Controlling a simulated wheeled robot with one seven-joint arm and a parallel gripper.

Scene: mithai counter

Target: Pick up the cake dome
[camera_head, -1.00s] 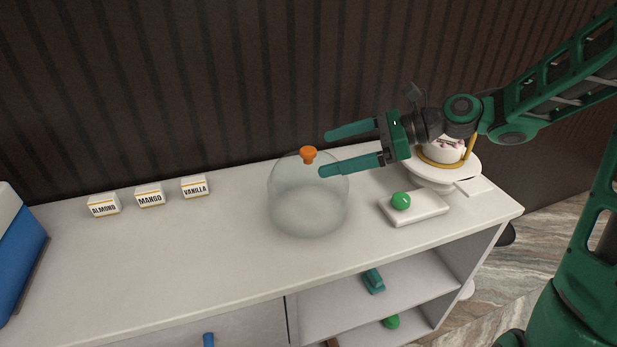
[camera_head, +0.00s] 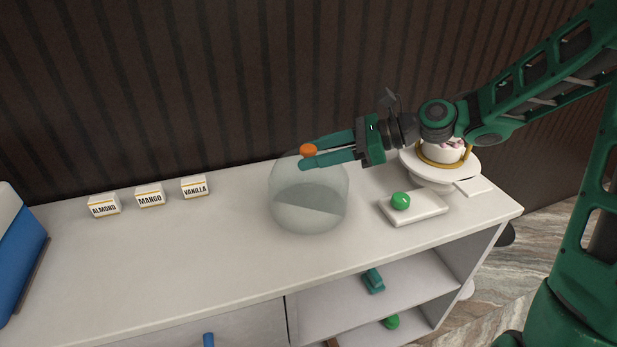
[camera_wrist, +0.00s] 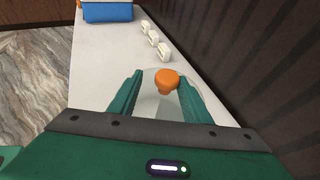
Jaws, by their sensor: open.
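The cake dome (camera_head: 300,205) is a clear, rounded cover with an orange knob (camera_head: 308,150) on top, standing on the white counter. In the wrist view the orange knob (camera_wrist: 166,80) sits between the two green fingers, toward their tips, with the pale dome below it. My gripper (camera_head: 304,154) is open at the top of the dome, its fingers on either side of the knob. I cannot tell whether either finger touches it. The near finger hides the knob's lower part in the head view.
White blocks labelled almond (camera_head: 104,205), mango (camera_head: 150,196) and vanilla (camera_head: 194,187) stand at the left. A white board (camera_head: 422,213) with a green ball (camera_head: 401,200) lies right of the dome. A cake (camera_head: 442,152) on a white stand (camera_head: 408,166) is behind it. A blue-and-white box (camera_head: 18,262) is far left.

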